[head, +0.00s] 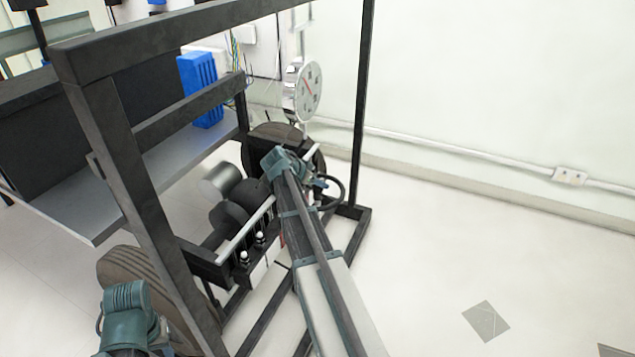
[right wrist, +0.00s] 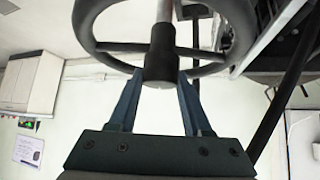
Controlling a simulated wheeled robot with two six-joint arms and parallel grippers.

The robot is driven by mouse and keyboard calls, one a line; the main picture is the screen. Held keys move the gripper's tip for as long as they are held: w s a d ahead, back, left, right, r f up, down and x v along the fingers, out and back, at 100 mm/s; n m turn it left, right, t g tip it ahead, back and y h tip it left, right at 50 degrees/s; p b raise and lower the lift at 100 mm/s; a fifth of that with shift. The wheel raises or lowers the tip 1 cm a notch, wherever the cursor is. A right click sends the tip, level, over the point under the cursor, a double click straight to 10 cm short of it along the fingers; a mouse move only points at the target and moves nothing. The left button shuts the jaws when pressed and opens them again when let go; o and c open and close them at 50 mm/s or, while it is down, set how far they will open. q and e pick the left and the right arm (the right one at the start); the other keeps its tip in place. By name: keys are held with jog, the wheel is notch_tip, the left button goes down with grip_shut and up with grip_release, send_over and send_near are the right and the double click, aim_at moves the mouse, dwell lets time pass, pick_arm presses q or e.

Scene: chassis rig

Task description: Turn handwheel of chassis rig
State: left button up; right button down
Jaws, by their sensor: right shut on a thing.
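The handwheel (right wrist: 160,58) fills the top of the right wrist view, a dark ring with spokes, a dark hub and a pale shaft. My right gripper (right wrist: 162,80) is shut on the handwheel at its hub, with one finger on each side. In the head view my right arm reaches in from the bottom to the chassis rig (head: 128,165), and its wrist lies among the rig's parts; the jaws and the handwheel cannot be made out there. Part of my left arm shows at the lower left of the head view; its gripper is out of view.
Dark upright and cross bars of the rig stand close around my right arm. A round gauge (head: 309,88), a blue block (head: 199,90) and a tyre (head: 118,264) are on the rig. Clear pale floor (head: 430,260) lies to the right.

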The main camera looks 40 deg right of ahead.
jog(key=shift+s, duration=0.1)
dwell(0.8)
jog(key=shift+s+n+t, duration=0.1)
jog(key=shift+n+t, duration=0.5)
jog(key=shift+n, duration=0.2)
jog(key=n+t+y, duration=0.1)
jog(key=n+t, duration=0.1)
jog(key=n, duration=0.1)
jog(key=shift+t, duration=0.3)
jog(key=n+t+y, duration=0.1)
jog(key=n+y, duration=0.1)
jog(key=n, duration=0.1)
jog(key=n+t+y, duration=0.2)
jog(key=n, duration=0.1)
jog(key=shift+d+n, duration=0.1)
jog(key=shift+n, duration=0.2)
jog(key=n+y, duration=0.1)
jog(key=n, duration=0.1)
jog(key=n+y, duration=0.2)
jog(key=n+t+y, duration=0.1)
jog(key=n+y, duration=0.1)
jog(key=shift+w, duration=0.25)
jog(key=n+y, duration=0.2)
jog(key=n, duration=0.1)
jog(key=shift+n+g, duration=0.3)
jog(key=shift+s+n+y, duration=0.1)
jog(key=shift+n+y, duration=0.3)
jog(key=shift+y, duration=0.1)
jog(key=shift+n, duration=0.3)
